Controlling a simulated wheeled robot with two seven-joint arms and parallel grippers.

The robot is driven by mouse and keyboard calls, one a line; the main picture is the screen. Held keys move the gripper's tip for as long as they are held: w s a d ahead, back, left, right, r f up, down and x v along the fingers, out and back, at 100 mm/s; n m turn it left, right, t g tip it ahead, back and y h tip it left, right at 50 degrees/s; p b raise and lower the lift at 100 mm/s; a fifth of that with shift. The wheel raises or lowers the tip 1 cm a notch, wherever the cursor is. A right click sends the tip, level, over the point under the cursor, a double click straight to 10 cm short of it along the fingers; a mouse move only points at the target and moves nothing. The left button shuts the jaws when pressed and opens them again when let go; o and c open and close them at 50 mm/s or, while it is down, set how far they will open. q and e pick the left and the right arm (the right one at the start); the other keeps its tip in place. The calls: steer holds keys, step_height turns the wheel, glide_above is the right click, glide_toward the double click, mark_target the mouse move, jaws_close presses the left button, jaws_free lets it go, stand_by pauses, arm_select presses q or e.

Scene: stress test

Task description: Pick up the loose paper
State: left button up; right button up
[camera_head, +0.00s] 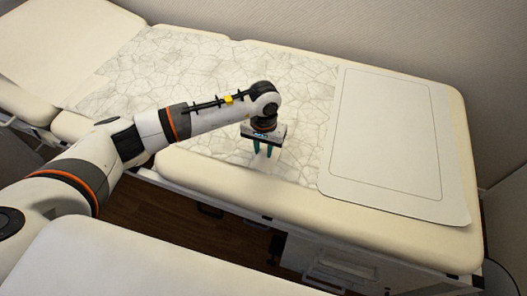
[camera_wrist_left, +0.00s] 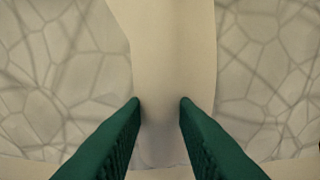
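A cracked-pattern, wrinkled paper sheet (camera_head: 315,100) covers the middle of a cream padded bed. A smooth pale sheet (camera_head: 390,130) with a thin rounded outline lies flat to its right; I cannot tell which one is the loose paper. My left gripper (camera_head: 263,153) points down over the patterned sheet near the bed's front edge. Its two green fingers are apart. In the left wrist view, a plain beige strip (camera_wrist_left: 172,50) runs between the fingertips (camera_wrist_left: 160,101), with cracked pattern on both sides. I cannot tell whether the fingers touch it. My right gripper is not in view.
The padded bed (camera_head: 440,250) stands against a plain wall (camera_head: 400,35). Its raised headrest section (camera_head: 60,40) is at the far left. White drawers (camera_head: 340,270) sit below the front edge. Another cream padded surface (camera_head: 130,265) fills the near left, with dark wood floor (camera_head: 180,222) between.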

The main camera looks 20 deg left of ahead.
arm_select(q)
jaws_close()
step_height(320, 180, up, 11)
step_height(320, 180, up, 5)
steer(key=p, duration=0.1)
glide_above(264, 151)
stand_by(0.7)
